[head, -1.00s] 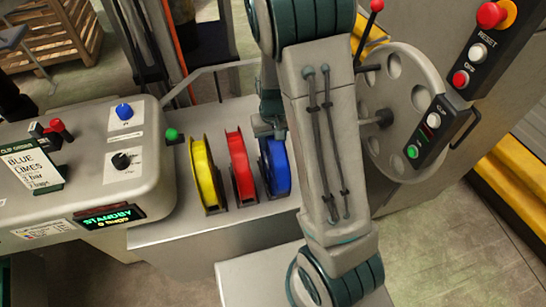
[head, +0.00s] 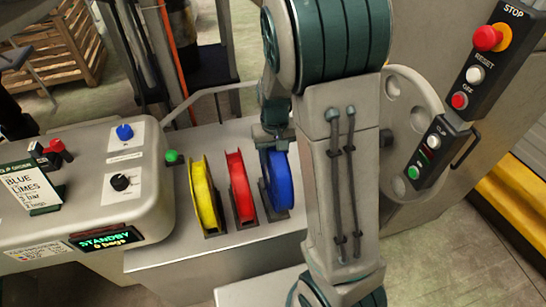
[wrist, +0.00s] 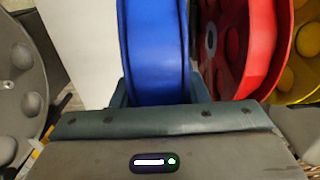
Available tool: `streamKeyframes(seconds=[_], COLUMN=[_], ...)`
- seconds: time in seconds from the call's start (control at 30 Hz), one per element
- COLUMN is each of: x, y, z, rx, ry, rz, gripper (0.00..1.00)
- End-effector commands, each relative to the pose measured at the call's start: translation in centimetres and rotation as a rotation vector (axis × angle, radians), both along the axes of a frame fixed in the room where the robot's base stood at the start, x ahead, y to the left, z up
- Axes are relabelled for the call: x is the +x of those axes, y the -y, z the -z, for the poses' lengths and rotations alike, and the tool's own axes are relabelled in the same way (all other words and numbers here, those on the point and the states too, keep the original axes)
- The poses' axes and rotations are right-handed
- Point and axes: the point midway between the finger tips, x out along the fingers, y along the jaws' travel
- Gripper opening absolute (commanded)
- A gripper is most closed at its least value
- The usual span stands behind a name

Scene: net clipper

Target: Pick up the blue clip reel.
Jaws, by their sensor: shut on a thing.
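The blue clip reel (head: 278,181) is the rightmost of three reels on the grey machine shelf, upright beside my arm. My gripper (head: 273,137) is at its top edge in the head view, partly hidden by my arm. In the wrist view the blue reel (wrist: 156,50) stands between my fingers, and the gripper (wrist: 154,94) is shut on its rim. The reel's lower edge is at its black holder (head: 267,205). I cannot tell whether it is clear of the holder.
The red reel (head: 240,187) stands close to the left of the blue one, with the yellow reel (head: 204,196) beyond it. A control box (head: 85,180) is at the left. A handwheel (head: 407,115) and a button panel (head: 470,90) are at the right.

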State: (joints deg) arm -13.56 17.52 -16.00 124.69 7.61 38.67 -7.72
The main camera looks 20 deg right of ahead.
Motion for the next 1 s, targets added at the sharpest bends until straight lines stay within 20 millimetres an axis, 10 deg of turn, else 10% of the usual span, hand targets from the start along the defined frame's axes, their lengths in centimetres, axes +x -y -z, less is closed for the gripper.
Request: streamKeyframes(seconds=[1.0], x=[-8.9], y=[6.6], z=[-6.6], rx=[0.0], ry=[0.002], rz=[0.001], gripper=[0.0])
